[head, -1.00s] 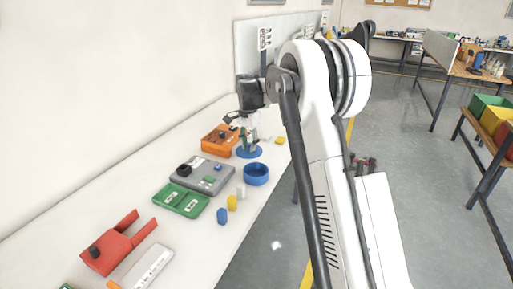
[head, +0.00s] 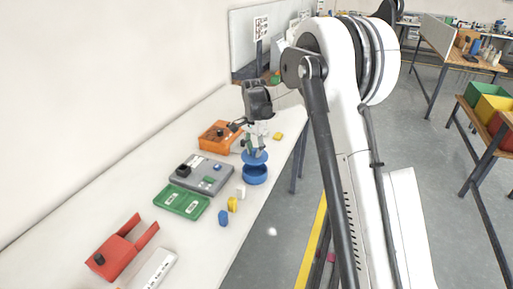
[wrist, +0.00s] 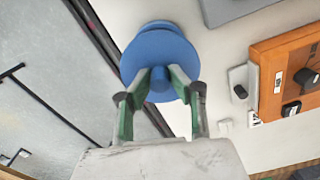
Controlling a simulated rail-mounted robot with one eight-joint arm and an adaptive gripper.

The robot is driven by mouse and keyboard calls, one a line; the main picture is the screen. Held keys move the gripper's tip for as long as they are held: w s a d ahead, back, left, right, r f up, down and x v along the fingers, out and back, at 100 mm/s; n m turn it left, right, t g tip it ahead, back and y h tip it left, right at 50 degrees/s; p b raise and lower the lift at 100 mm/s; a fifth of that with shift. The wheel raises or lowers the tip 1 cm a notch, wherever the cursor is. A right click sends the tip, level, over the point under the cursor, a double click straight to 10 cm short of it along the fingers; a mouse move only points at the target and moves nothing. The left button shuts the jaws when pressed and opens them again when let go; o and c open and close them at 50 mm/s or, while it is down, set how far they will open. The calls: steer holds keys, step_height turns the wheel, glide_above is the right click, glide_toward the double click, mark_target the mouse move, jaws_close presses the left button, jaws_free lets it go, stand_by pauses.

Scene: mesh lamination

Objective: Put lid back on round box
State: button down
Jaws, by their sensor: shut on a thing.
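The blue round lid (head: 255,158) is held by its knob in my gripper (head: 256,148), which is shut on it. In the head view the lid is just above the blue round box (head: 255,176), which stands on the bench near its front edge. In the wrist view my gripper (wrist: 161,82) pinches the knob, and the lid's disc (wrist: 158,48) hides most of what is beneath. A blue edge, likely the box (wrist: 158,23), shows past the lid's far side. Whether lid and box touch, I cannot tell.
An orange fixture (head: 216,135) stands left of the lid. A grey panel (head: 201,174), a green tray (head: 181,202) and a red fixture (head: 120,252) line the bench (head: 75,215). Small yellow (head: 232,204), blue (head: 223,218) and white (head: 241,192) pieces lie in front of the box.

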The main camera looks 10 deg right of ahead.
steer(key=shift+f+b, duration=1.25)
steer(key=shift+f, duration=1.4)
steer(key=shift+f+b, duration=0.2)
steer(key=shift+b, duration=0.8)
stand_by(0.6)
stand_by(0.3)
steer(key=c, duration=1)
jaws_free()
steer(key=shift+r, duration=0.15)
steer(key=shift+r+p, duration=1.35)
steer(key=shift+r, duration=2.05)
